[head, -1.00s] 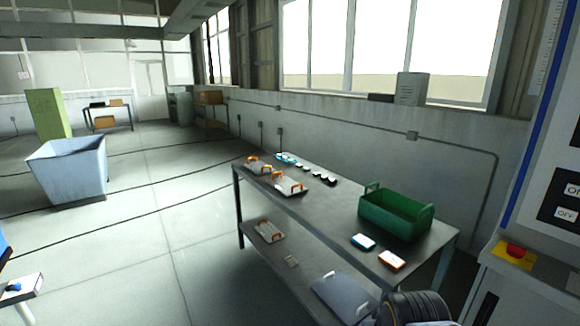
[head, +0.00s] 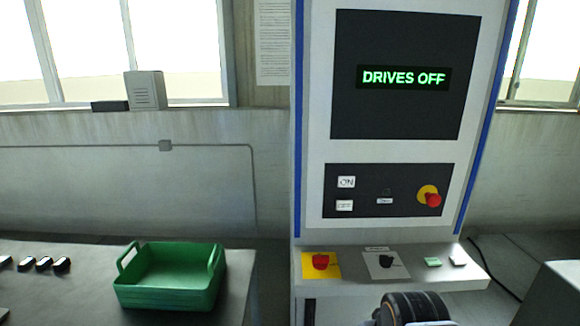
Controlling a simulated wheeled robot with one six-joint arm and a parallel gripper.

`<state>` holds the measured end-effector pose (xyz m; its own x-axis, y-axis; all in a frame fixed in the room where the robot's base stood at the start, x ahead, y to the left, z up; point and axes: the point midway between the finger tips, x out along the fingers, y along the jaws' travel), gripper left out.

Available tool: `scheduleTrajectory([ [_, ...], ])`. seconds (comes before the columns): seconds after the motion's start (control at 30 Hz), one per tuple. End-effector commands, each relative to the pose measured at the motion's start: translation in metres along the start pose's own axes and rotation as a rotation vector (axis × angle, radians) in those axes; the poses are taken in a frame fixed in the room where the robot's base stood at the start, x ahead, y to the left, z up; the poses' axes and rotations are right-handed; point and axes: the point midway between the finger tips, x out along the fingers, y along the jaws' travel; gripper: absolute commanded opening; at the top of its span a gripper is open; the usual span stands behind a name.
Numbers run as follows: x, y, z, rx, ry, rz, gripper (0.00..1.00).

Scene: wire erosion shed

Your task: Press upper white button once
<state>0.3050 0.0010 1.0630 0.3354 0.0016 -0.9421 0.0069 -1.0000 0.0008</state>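The upper white button (head: 346,182), marked ON, is on the dark control panel (head: 365,208) of a tall white and blue cabinet in the head view. A lower white button (head: 344,205) is directly below it; its lettering is too blurred to read now. The screen (head: 405,78) above reads DRIVES OFF in green. Nothing touches either button. My gripper does not show in this view.
A red emergency stop (head: 432,198) is at the panel's right. The ledge below carries a red knob (head: 320,261), a black knob (head: 386,261) and small buttons. A green crate (head: 170,292) stands on the table at left. A grey box (head: 565,290) is at lower right.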

Motion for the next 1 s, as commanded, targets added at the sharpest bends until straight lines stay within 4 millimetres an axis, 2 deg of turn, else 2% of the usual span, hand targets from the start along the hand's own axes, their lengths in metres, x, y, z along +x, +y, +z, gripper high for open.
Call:
scheduleTrajectory([
  [0.37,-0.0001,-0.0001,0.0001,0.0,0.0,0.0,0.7],
  [1.0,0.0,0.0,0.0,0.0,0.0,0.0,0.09],
])
